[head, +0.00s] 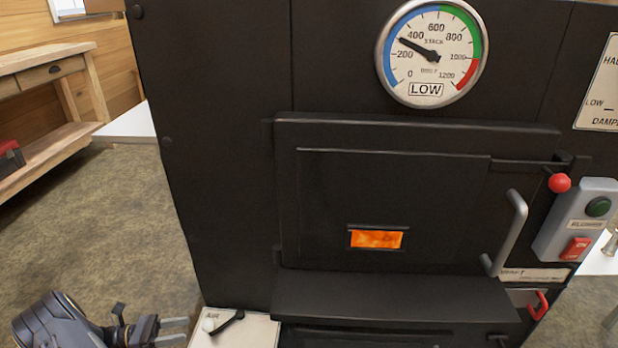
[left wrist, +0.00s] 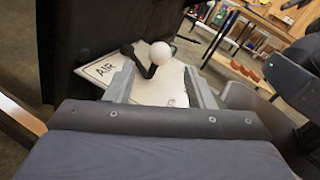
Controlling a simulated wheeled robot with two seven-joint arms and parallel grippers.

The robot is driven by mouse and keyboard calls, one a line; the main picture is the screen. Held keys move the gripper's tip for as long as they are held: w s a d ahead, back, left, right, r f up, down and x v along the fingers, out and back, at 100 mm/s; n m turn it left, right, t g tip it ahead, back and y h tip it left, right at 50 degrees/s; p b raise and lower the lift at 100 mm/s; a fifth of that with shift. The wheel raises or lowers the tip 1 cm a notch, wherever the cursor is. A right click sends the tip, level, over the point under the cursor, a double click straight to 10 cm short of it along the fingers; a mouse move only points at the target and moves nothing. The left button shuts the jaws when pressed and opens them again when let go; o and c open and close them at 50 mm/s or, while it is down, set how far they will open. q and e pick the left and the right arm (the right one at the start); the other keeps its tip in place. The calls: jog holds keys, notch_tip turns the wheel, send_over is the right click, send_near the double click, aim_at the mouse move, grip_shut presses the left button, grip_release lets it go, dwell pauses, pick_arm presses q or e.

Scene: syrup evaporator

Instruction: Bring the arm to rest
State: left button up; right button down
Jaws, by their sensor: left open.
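My left gripper (head: 178,330) is low at the left in the head view, beside the evaporator's front. Its jaws are open and empty. In the left wrist view the two fingers (left wrist: 162,88) point at the white AIR plate (left wrist: 178,84), with a gap between them. A black lever with a white ball knob (left wrist: 160,53) stands beyond the fingertips, apart from them. In the head view the AIR plate (head: 258,332) and the knob (head: 208,325) show just right of the gripper. My right gripper is not in view.
The black evaporator (head: 225,180) fills the middle, with a shut firebox door (head: 390,200), its handle (head: 511,235) and a ledge (head: 395,300). The gauge (head: 432,55) reads in the LOW zone. A blower switch box (head: 578,220) is at right. A wooden bench (head: 50,60) stands far left; floor between is clear.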

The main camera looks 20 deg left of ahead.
pick_arm(q)
jog(key=w+d+r+m+g, duration=0.1)
jog(key=r, duration=0.2)
jog(key=w+d+r+m+g, duration=0.2)
jog(key=r, duration=0.1)
jog(key=w+d+r+m+g, duration=0.1)
jog(key=w+d+r+m, duration=0.1)
jog(key=r, duration=0.1)
jog(key=shift+d+g+y, duration=0.25)
jog(key=shift+g+y, duration=0.15)
jog(key=d+r+m+g+y, duration=0.35)
jog(key=d+r+m, duration=0.35)
jog(key=d+r, duration=0.3)
jog(key=s+d+r+m+t+y, duration=0.2)
jog(key=s+d+r+m+y, duration=0.1)
jog(key=s+d+m, duration=0.4)
jog(key=s+d+r+m+t+y, duration=0.2)
jog(key=s+d+r+m+y, duration=0.15)
jog(key=s+d+m, duration=0.4)
notch_tip(320, 180, up, 35)
jog(key=p, duration=3.5)
jog(key=shift+w+a, duration=0.3)
jog(key=shift+w, duration=0.05)
